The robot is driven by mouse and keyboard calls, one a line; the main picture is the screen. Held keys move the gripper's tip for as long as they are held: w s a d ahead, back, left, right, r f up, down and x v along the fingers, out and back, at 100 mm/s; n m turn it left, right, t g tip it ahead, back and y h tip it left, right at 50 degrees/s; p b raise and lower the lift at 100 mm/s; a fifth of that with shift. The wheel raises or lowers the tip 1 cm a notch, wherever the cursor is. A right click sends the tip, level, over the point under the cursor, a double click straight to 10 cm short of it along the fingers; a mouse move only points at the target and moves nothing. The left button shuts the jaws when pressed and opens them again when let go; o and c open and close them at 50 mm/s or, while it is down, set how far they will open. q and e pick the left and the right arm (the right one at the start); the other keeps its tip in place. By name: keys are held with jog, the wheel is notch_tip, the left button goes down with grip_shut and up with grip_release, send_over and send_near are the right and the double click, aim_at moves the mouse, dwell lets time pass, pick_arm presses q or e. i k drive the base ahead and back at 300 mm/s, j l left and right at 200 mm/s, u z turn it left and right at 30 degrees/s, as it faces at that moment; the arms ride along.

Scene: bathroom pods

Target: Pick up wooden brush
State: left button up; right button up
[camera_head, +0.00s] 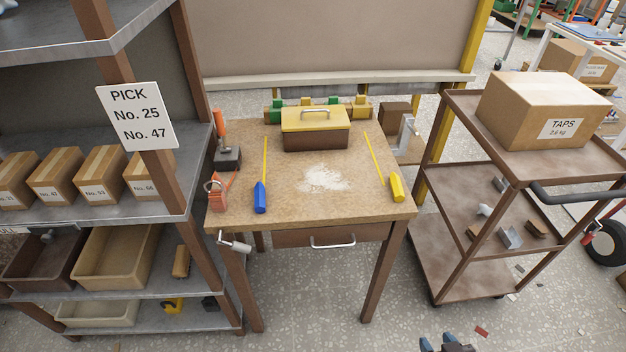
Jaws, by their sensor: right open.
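A tan, oblong piece that looks like the wooden brush (181,262) sits on the lower shelf of the left rack, beside a tan bin. It is small in the picture, so I cannot be sure of it. A small brown block (537,229) on the cart's middle shelf could also be a brush. My right gripper (447,343) shows only at the bottom edge, open and empty, above the floor and far from both pieces. My left gripper is not in view.
A wooden table (290,212) stands in the middle, with white powder (324,179), a yellow-lidded toolbox (316,128) and blue and yellow tools. The left rack (200,290) holds boxes and bins. A brown cart (460,270) stands at right. The floor in front is mostly clear.

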aim_at(181, 267)
jog(key=j, duration=2.1)
jog(key=i+j, duration=0.25)
jog(key=j, duration=0.15)
jog(key=i+j, duration=0.2)
jog(key=j, duration=0.25)
jog(key=i+l+z, duration=0.05)
